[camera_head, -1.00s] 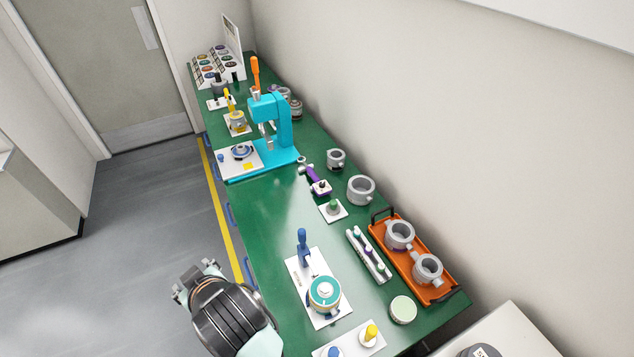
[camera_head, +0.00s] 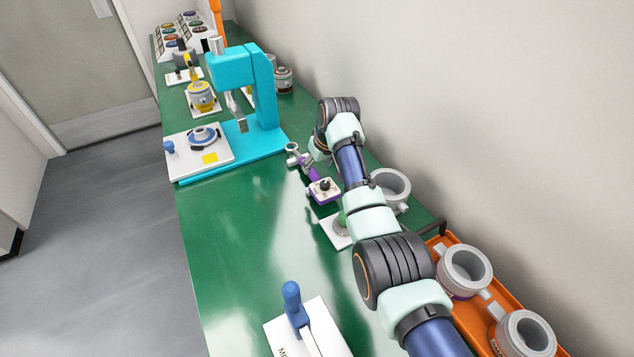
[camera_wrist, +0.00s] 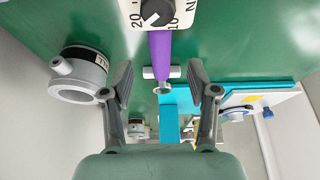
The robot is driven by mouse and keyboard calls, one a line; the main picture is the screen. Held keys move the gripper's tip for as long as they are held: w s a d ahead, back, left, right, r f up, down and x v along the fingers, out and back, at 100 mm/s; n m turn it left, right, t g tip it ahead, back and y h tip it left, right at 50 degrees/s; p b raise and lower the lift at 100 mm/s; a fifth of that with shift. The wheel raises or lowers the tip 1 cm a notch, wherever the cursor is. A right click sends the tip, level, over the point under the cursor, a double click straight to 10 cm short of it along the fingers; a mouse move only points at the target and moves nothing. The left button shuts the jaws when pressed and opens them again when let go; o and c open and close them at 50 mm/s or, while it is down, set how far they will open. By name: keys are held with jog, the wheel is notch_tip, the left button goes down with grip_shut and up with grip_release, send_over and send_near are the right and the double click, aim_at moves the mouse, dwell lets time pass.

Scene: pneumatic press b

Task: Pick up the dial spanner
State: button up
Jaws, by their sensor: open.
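The dial spanner lies on the green bench, with a purple handle (camera_head: 310,173), a square white and purple dial block with a dark knob, and a grey head. In the wrist view its purple shaft (camera_wrist: 160,52) runs down the middle, and its dial scale is cut off at the top edge. My gripper (camera_wrist: 159,76) is open, with its two dark fingers apart on either side of the spanner's grey cross-piece in the picture. The fingers do not touch it; the height gap is hard to tell. In the head view my wrist hides part of the gripper beside the spanner.
A teal press (camera_head: 245,85) stands just beyond the spanner. A grey ring clamp (camera_head: 391,187) is close on the right, partly behind my arm. A white plate (camera_head: 335,231) with a green part and an orange tray (camera_head: 457,323) are nearer. The bench's left middle is clear.

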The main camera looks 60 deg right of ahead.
aim_at(315, 173)
jog(key=shift+w+d+f, duration=0.15)
jog(key=shift+w+f, duration=0.05)
jog(key=shift+f, duration=0.35)
jog(key=b+x, duration=0.1)
jog(key=x, duration=0.1)
jog(key=b+x, duration=0.2)
jog(key=shift+s+f, duration=0.2)
jog(key=shift+w+f+b, duration=0.3)
jog(key=shift+f+b, duration=0.15)
jog(key=shift+b, duration=0.15)
grip_shut()
jog(key=shift+r, duration=0.1)
